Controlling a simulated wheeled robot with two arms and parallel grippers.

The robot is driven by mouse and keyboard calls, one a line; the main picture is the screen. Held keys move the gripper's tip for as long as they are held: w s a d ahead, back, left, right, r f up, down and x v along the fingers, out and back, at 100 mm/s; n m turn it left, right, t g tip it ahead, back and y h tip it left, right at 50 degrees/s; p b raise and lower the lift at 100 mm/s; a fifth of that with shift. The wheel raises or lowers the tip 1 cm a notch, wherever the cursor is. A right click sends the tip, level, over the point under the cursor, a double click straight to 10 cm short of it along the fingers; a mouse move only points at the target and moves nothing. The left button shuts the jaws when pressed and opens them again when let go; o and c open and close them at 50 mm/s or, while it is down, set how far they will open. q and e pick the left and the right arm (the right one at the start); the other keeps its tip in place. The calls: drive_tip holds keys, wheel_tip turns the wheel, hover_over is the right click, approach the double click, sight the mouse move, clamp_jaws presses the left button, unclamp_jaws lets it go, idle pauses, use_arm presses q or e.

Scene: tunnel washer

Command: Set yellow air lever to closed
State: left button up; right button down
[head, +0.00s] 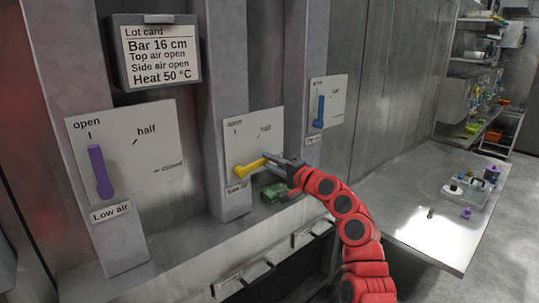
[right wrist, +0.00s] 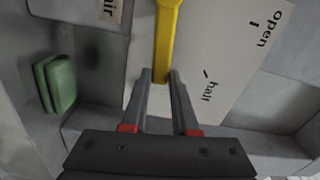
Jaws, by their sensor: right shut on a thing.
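The yellow air lever (head: 250,166) sits on the middle white plate (head: 240,135), marked open and half, above a label (head: 237,188) that seems to read Side air. It points right and slightly up, below the half mark. My right gripper (head: 272,160) is shut on its free end. In the right wrist view the lever (right wrist: 166,35) runs down from the top edge, its end between the fingertips (right wrist: 161,76). Any closed mark is hidden behind my gripper. My left gripper is out of view.
A purple lever (head: 98,170) on the left plate and a blue lever (head: 320,110) on the right plate stand upright. A lot card (head: 158,52) hangs above. A green block (head: 272,192) lies on the ledge below my gripper. A table (head: 400,205) stands at right.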

drive_tip(key=shift+d+f+m+p, duration=0.1)
drive_tip(key=shift+f+m+p, duration=0.2)
drive_tip(key=shift+f+m, duration=0.45)
drive_tip(key=c, duration=0.7)
unclamp_jaws()
drive_tip(key=b+v, duration=0.5)
drive_tip(key=v, duration=1.2)
drive_tip(key=shift+s+d, duration=0.1)
